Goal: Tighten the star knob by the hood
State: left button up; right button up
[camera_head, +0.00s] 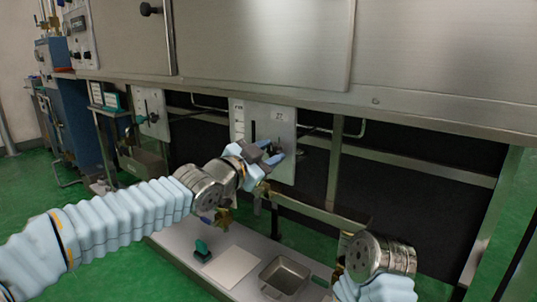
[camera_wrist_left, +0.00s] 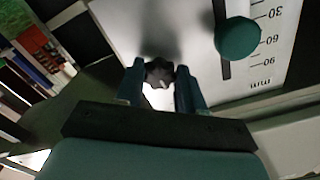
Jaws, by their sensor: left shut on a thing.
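The dark star knob (camera_wrist_left: 158,72) sits against the white scale plate (camera_wrist_left: 200,60) in the left wrist view. My left gripper (camera_wrist_left: 160,88) has one finger on each side of the knob and is shut on it. In the head view my left gripper (camera_head: 268,155) reaches the light plate (camera_head: 283,117) below the steel hood (camera_head: 260,50) and covers the knob there.
A round green knob (camera_wrist_left: 237,37) stands on the slotted scale close to the right finger. Below the left arm is a bench with a steel tray (camera_head: 284,277) and a pale sheet (camera_head: 232,267). A second plate (camera_head: 151,113) is farther left. Frame posts and rails surround the plate.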

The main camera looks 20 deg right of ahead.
pick_arm(q)
jog(key=shift+f+m, duration=0.15)
jog(key=shift+m, duration=0.35)
jog(key=o, duration=1)
jog(key=shift+o, duration=0.2)
jog(key=p+v, duration=0.2)
jog(key=v, duration=1.1)
jog(key=shift+s+a, duration=0.25)
jog(key=shift+a, duration=0.05)
